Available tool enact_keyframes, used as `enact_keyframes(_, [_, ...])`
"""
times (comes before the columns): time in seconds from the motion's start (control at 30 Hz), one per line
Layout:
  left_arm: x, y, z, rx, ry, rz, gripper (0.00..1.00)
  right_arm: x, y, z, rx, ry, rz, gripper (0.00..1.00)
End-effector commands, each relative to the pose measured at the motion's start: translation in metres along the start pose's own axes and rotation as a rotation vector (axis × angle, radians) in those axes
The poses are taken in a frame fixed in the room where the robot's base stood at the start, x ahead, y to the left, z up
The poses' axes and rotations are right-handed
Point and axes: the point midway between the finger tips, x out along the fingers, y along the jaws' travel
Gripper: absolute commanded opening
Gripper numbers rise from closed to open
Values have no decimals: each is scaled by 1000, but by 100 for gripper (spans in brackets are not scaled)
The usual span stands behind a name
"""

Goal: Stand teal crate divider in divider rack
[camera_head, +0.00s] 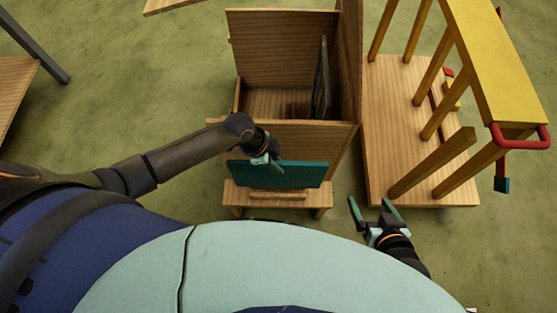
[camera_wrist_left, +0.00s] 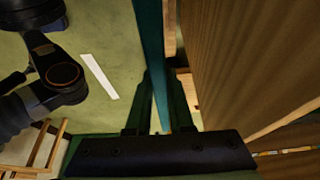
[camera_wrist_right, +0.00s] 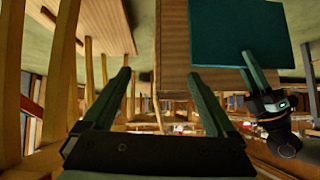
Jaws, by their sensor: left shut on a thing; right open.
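The teal crate divider (camera_head: 290,176) is a flat panel, seen in front of the wooden case in the head view. My left gripper (camera_head: 266,161) is shut on its upper edge. In the left wrist view the divider (camera_wrist_left: 153,55) shows nearly edge-on between the fingers (camera_wrist_left: 158,105). In the right wrist view its broad face (camera_wrist_right: 235,35) shows. A low wooden stand (camera_head: 240,195) with a raised bar, perhaps the divider rack, is just below it; I cannot tell whether the divider touches it. My right gripper (camera_head: 371,208) is open and empty, to the right of the stand.
The open wooden case (camera_head: 285,40) behind the stand holds a dark upright panel (camera_head: 322,80). To the right, a wooden platform (camera_head: 390,100) carries posts and a yellow beam (camera_head: 490,65) with a red handle (camera_head: 522,140). Green floor is clear left of the case.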

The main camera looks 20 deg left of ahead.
Motion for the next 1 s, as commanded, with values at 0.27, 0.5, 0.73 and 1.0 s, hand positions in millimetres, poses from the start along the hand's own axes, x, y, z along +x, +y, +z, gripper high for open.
enact_keyframes(0.27, [16,-1,6,-1,2,-3,0,6,9,-22,-31,114,19,91])
enact_keyframes(0.5, [22,-1,9,-2,2,-3,0,3,13,-47,-60,217,33,91])
enact_keyframes(0.73, [26,-1,10,-2,2,-3,0,-2,15,-70,-85,306,41,91])
enact_keyframes(1.0, [30,-1,12,-2,2,-3,0,-10,17,-96,-116,409,49,91])
